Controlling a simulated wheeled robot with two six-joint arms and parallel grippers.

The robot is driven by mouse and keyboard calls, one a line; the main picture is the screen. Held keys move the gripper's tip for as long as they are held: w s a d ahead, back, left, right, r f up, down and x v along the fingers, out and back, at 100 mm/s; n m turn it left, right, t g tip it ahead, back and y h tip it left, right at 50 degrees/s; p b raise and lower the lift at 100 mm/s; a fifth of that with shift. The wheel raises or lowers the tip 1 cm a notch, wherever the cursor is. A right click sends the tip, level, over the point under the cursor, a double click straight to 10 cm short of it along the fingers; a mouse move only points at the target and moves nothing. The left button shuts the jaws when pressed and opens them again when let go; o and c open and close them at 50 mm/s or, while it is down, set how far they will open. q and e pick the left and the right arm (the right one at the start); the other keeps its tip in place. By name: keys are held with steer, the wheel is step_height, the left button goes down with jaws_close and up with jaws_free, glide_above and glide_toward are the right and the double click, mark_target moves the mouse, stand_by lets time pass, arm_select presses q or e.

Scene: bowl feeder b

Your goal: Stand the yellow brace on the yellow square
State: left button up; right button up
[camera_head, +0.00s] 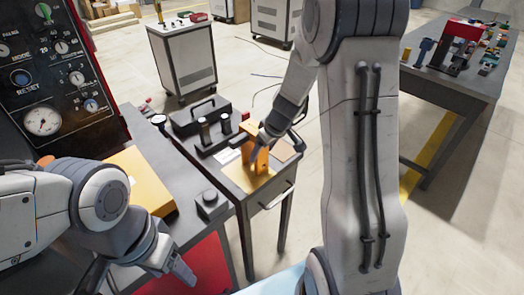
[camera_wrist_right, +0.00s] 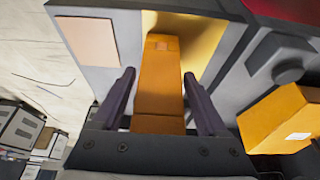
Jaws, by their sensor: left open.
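The yellow-orange brace (camera_head: 259,160) is upright over the yellow square (camera_head: 239,179) on the small grey table, and its lower end appears to rest on the square. In the right wrist view the brace (camera_wrist_right: 160,85) lies between the two dark fingers of my right gripper (camera_wrist_right: 160,75), with a narrow gap visible on each side. The square (camera_wrist_right: 205,38) shows behind and to the right of it. In the head view my right gripper (camera_head: 265,136) is at the brace's upper part, partly hiding it. My left gripper (camera_head: 183,272) is open and empty at the lower left, well away.
A tan square (camera_head: 283,152) lies beside the yellow one. A black tool case (camera_head: 200,115) and a holder with dark cylinders (camera_head: 215,131) stand behind. A yellow box (camera_head: 140,178) and a grey button box (camera_head: 211,204) are on the left bench.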

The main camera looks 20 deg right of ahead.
steer(key=shift+o, duration=0.3)
steer(key=shift+r, duration=0.25)
steer(key=p+v, duration=0.2)
steer(key=v, duration=1)
steer(key=s+a+n+g, duration=0.1)
steer(key=s+a, duration=0.3)
steer(key=a, duration=0.3)
steer(key=s+a+n+g, duration=0.1)
steer(key=s+a, duration=0.2)
steer(key=a, duration=0.4)
steer(key=s+a+g, duration=0.1)
steer(key=s+a, duration=0.3)
steer(key=s, duration=0.4)
steer(key=s+a+n+g, duration=0.1)
steer(key=s+a, duration=0.2)
steer(key=s, duration=0.6)
steer(key=shift+s+a+f+h, duration=0.15)
steer(key=shift+a+h, duration=0.15)
steer(key=shift+a, duration=0.05)
